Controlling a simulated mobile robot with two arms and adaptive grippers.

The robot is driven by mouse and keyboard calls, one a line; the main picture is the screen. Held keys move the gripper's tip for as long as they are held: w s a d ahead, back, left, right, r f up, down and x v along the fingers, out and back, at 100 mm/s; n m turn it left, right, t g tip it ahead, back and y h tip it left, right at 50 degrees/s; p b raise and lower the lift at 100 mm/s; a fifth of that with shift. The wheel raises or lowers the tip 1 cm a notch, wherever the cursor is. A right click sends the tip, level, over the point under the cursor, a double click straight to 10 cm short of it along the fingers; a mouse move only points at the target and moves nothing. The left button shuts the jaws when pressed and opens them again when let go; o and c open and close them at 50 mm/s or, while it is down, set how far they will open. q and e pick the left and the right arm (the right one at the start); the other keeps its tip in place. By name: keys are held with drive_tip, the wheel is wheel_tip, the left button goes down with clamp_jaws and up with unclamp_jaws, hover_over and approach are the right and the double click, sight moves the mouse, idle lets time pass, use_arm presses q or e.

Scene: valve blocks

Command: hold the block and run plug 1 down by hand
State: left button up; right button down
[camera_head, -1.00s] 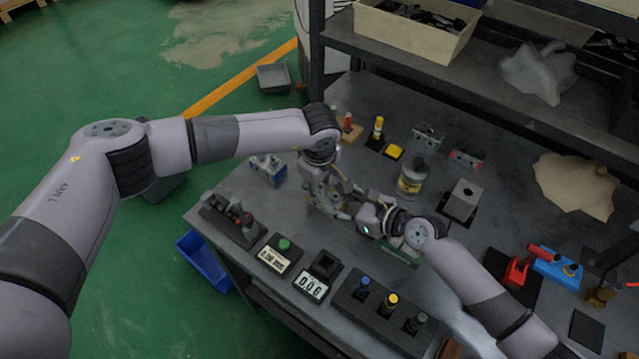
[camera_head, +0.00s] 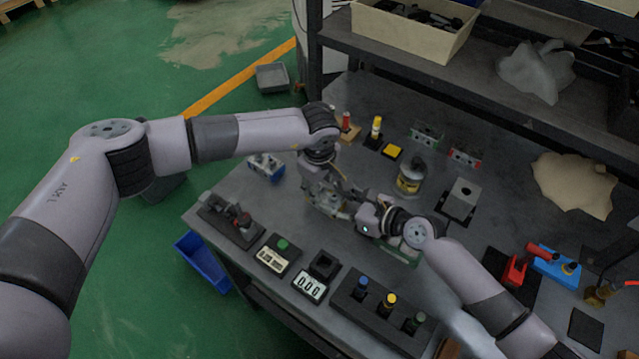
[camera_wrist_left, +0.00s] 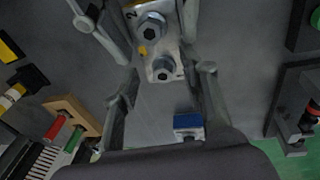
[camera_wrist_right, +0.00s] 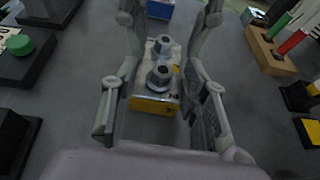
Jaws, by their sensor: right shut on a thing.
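The valve block, pale metal with a yellow end, lies between both grippers over the bench. It shows in the left wrist view (camera_wrist_left: 160,48) and the right wrist view (camera_wrist_right: 151,90), with two hex plugs on top. A "2" is marked beside the upper plug (camera_wrist_left: 151,28) in the left wrist view; the other plug (camera_wrist_left: 163,69) is nearer my left fingers. My right gripper (camera_head: 350,205) is shut on the block's sides. My left gripper (camera_wrist_left: 168,72) is open, its fingers apart either side of the nearer plug. In the head view the grippers largely hide the block.
A blue block (camera_head: 266,168) stands left of the grippers. A jar (camera_head: 410,177) and grey block (camera_head: 463,196) stand to the right.

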use_arm(q)
drive_tip(key=shift+o, duration=1.2)
drive_tip(key=shift+a+f, duration=0.2)
use_arm(e)
drive_tip(key=shift+s+a+r, duration=0.1)
drive_tip(key=shift+a+r, duration=0.05)
drive_tip(key=shift+a, duration=0.1)
